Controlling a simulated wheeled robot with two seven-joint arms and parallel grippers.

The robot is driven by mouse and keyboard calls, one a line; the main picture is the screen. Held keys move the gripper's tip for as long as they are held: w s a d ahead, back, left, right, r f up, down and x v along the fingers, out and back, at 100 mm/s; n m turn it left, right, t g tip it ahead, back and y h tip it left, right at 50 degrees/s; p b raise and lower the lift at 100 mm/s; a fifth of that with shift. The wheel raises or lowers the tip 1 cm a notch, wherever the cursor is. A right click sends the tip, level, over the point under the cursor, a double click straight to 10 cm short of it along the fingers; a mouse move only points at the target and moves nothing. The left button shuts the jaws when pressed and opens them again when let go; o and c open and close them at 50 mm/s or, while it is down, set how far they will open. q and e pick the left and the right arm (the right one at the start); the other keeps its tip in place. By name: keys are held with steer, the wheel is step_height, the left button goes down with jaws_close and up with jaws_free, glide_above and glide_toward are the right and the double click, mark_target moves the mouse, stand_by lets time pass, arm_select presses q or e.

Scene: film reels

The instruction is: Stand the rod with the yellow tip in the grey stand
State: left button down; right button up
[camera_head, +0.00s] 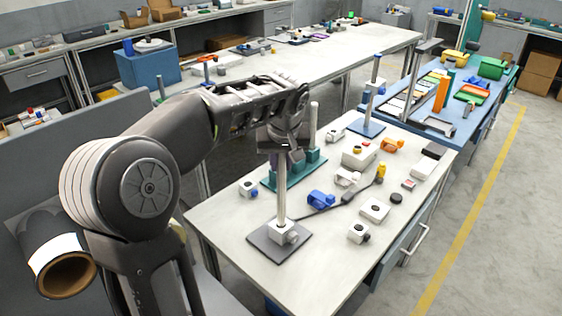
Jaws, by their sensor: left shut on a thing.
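My left gripper (285,138) is above the front left of the white table, shut at the top of an upright grey metal rod (282,188). The gripper covers the rod's top end, so no yellow tip shows there. The grey stand (262,238) is a flat square plate with a pale block socket (283,231) on the table below. The rod runs straight down to this socket. I cannot tell whether it is fully seated. My right gripper is out of view.
A green stand (310,168) with a pale rod (314,118) is behind the gripper. A blue stand (366,128) with a blue-tipped rod is at the back. A blue clamp (320,199), a yellow-ended cable tool (380,172) and small white boxes lie to the right.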

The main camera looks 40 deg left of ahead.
mark_target(281, 175)
arm_select(q)
steer(key=shift+f+b, duration=1.5)
steer(key=shift+f, duration=0.4)
steer(key=shift+s, duration=0.1)
steer(key=c, duration=1.1)
jaws_free()
steer(key=shift+c, duration=0.2)
steer(key=v, duration=0.7)
steer(key=shift+d+r, duration=0.2)
steer(key=shift+r, duration=0.15)
